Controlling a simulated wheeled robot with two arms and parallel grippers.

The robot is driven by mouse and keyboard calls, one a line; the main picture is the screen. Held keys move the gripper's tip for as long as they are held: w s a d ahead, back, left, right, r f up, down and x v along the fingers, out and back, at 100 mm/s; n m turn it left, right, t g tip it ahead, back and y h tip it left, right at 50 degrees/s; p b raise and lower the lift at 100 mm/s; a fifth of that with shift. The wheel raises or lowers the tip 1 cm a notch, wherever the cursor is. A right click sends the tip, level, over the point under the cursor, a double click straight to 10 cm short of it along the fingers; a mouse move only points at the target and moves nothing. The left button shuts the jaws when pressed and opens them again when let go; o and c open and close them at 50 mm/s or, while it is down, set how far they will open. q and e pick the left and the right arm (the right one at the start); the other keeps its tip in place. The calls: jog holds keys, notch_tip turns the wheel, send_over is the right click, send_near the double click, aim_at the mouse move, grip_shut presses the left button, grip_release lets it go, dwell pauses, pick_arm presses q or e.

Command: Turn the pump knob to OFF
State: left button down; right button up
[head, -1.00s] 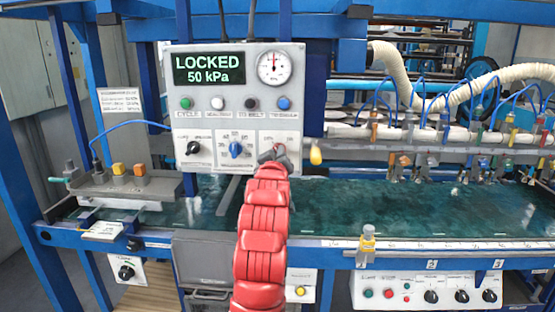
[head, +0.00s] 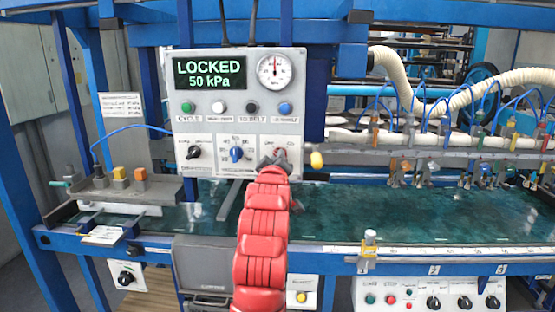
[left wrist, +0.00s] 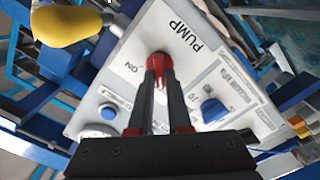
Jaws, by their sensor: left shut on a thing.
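The pump knob (left wrist: 160,63) is red and sits on the white control panel beside the printed word PUMP. An ON label is just to its left in the left wrist view. My left gripper (left wrist: 161,70) has its two dark fingers closed on either side of the red knob. In the head view my left gripper (head: 278,157) is at the lower right of the panel (head: 240,114) and covers much of the knob, so its exact pointing cannot be read. The display (head: 209,73) reads LOCKED, 50 kPa. My right gripper is not in view.
A blue selector knob (head: 236,154) and a black one (head: 193,153) are left of my gripper. A row of push buttons (head: 219,107) is above. A yellow knob (head: 317,159) sticks out close on the right. A green wet bed (head: 420,212) lies below.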

pick_arm(q)
jog(key=c, duration=0.9)
grip_release()
jog(key=shift+o, duration=0.2)
jog(key=s+b, duration=0.1)
jog(key=s, duration=1.6)
jog(key=shift+s, duration=0.2)
jog(key=shift+w, duration=0.1)
